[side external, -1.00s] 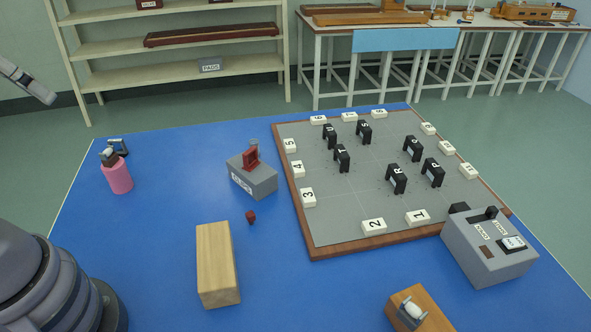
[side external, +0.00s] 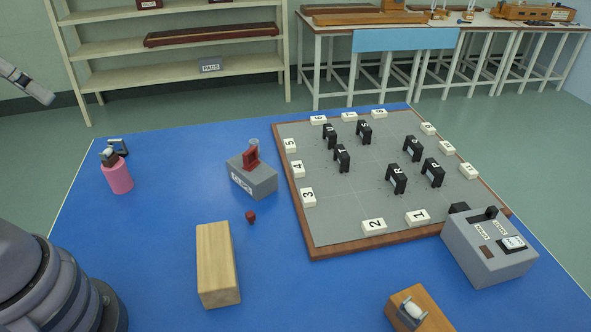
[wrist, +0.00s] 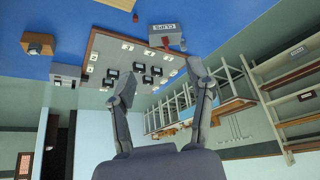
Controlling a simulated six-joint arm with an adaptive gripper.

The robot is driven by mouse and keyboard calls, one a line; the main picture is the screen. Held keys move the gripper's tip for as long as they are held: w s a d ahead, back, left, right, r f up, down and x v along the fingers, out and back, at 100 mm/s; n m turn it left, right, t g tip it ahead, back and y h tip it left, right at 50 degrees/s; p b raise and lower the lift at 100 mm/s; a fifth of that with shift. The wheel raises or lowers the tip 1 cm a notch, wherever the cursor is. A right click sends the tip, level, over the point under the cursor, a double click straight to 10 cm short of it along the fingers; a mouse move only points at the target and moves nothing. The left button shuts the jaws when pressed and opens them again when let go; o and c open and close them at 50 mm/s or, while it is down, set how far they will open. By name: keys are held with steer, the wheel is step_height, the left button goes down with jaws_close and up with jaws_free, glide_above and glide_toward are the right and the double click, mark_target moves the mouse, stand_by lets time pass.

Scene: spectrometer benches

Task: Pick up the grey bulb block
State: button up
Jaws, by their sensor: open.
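Two small blocks with pale bulbs show in the side view, and I cannot tell by colour which is the grey bulb block. One bulb block (side external: 108,157) sits on top of a pink cylinder (side external: 120,178) at the left of the blue table. The other, a grey holder with a white bulb (side external: 411,311), sits on an orange-brown wooden block (side external: 432,318) at the front right. The wooden block also shows at the left of the wrist view (wrist: 38,41). My gripper (wrist: 161,70) is open and empty in the wrist view, its fingers wide apart, away from both bulb blocks.
A grey clips box (side external: 256,181) holds a red piece. A wooden bar (side external: 218,263) and a small red piece (side external: 250,217) lie in front. A board (side external: 350,215) with black labelled frames and a grey switch box (side external: 485,255) stand right. Blue table at left centre is clear.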

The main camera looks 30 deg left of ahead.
steer(key=w+d+f+n+g+h, duration=0.3)
steer(key=w+d+f+g+h, duration=0.15)
steer(key=w+d, duration=0.6)
steer(key=w+d+f+n+g+h, duration=0.35)
steer(key=w+d+g+h, duration=0.2)
steer(key=w+d, duration=0.5)
steer(key=n+g+h, duration=0.2)
steer(key=n+h, duration=0.5)
glide_toward(415, 307)
steer(key=shift+x, duration=5.05)
steer(key=shift+f, duration=0.15)
jaws_close()
